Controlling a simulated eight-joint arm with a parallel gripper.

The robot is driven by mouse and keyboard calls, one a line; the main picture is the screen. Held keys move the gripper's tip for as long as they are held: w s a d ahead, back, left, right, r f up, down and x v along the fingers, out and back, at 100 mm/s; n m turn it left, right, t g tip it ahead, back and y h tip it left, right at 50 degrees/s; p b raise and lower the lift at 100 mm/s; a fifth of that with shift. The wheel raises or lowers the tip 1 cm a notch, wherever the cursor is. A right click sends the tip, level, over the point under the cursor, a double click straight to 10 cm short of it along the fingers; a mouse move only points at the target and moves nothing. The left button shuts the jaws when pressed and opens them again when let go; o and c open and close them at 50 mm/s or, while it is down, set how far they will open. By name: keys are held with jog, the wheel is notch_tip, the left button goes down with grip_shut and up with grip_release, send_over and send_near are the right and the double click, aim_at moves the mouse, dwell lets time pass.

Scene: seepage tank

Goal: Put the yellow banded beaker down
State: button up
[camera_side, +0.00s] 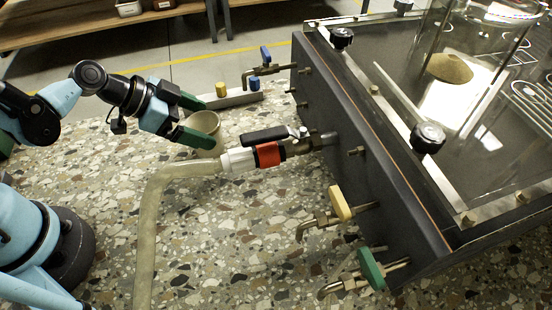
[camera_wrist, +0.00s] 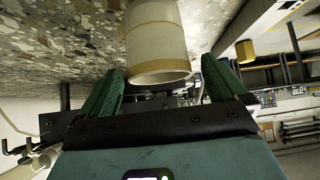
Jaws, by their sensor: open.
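The yellow banded beaker (camera_side: 207,128) is a pale, translucent cup. It appears to stand upright on the speckled terrazzo surface. In the wrist view the beaker (camera_wrist: 157,40) fills the upper middle, with a yellowish band near its rim. My gripper (camera_side: 208,124) has its green fingers apart, one on each side of the beaker. In the wrist view my gripper (camera_wrist: 161,69) shows a small gap between each fingertip and the beaker wall. The near finger hides part of the beaker in the side view.
A hose (camera_side: 150,220) and red-collared valve (camera_side: 267,154) lie just in front of the beaker. The dark tank (camera_side: 370,165) with several taps stands to the right. A metal rail with a yellow cap (camera_side: 222,89) lies behind. Terrazzo is clear at lower middle.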

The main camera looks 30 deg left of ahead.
jog(key=shift+x, duration=0.75)
jog(key=shift+c, duration=0.5)
jog(key=c, duration=1)
jog(key=shift+c, duration=0.2)
jog(key=shift+r, duration=0.15)
jog(key=shift+r, duration=4.65)
jog(key=a+r+n+t+y, duration=0.2)
jog(key=a+r+n+y, duration=0.2)
jog(key=a+n+y, duration=0.2)
jog(key=a+n, duration=0.2)
jog(key=a, duration=0.2)
jog(key=shift+s+r+n, duration=0.2)
jog(key=shift+r+n, duration=0.1)
jog(key=shift+r, duration=0.05)
